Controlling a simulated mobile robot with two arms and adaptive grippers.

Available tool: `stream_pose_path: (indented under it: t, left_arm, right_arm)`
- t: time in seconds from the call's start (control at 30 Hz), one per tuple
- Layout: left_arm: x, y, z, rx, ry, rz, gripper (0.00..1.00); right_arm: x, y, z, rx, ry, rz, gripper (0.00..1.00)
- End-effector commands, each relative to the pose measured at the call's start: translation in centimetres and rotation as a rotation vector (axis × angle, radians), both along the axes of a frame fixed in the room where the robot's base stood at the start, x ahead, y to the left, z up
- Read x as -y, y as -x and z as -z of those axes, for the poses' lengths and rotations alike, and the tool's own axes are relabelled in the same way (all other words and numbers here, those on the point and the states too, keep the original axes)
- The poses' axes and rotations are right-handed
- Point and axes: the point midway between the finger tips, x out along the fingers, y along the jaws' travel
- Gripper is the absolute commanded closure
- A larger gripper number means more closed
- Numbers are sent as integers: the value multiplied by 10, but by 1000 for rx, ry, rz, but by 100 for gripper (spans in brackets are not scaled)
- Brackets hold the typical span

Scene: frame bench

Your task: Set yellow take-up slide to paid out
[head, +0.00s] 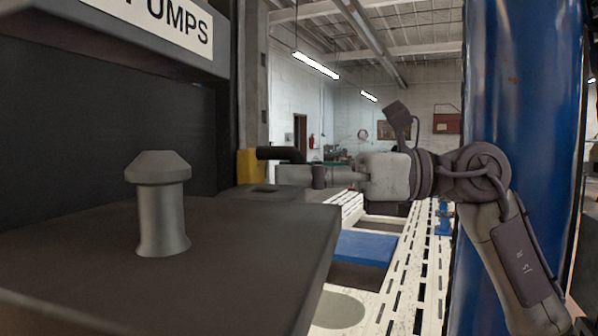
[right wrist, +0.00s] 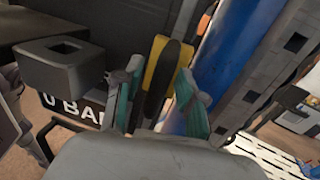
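A yellow part (head: 247,165), which I take to be the take-up slide, shows partly in the head view at the edge of the dark cabinet, with a black bar beside it. In the right wrist view the yellow part (right wrist: 153,62) has a black handle-like piece (right wrist: 166,72) along it. My right gripper (head: 283,172) reaches in from the right close to it. In the wrist view its teal-padded fingers (right wrist: 160,92) stand apart, one on each side of the yellow and black parts; I cannot tell whether they touch. My left gripper is out of view.
A grey flared post (head: 162,205) stands on a dark top at left, under a PUMPS sign (head: 180,22). A grey block with a square hole (right wrist: 62,68) is left of the fingers. A blue column (head: 515,130) stands at right, near my right arm.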

Motion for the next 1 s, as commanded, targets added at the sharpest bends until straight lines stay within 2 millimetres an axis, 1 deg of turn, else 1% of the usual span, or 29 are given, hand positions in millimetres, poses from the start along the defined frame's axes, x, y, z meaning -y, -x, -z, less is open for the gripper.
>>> stream_pose_path:
  t: [0.03,0.2,0.53,0.63,0.77,0.87,0.9,1.0]
  left_arm:
    - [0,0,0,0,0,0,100]
    - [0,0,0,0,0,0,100]
    - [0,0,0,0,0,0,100]
    - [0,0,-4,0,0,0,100]
    - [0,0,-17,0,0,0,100]
    - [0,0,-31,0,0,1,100]
    - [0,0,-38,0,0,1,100]
    - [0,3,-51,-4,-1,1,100]
  right_arm:
    - [0,0,0,0,0,0,73]
    - [0,0,0,0,0,0,100]
    - [1,0,-1,0,0,0,100]
    - [1,0,-6,1,-1,1,100]
    - [1,0,-26,2,-3,2,100]
    - [1,1,-50,4,-5,2,100]
    - [1,2,-61,4,-6,3,100]
    - [1,11,-89,9,-5,2,100]
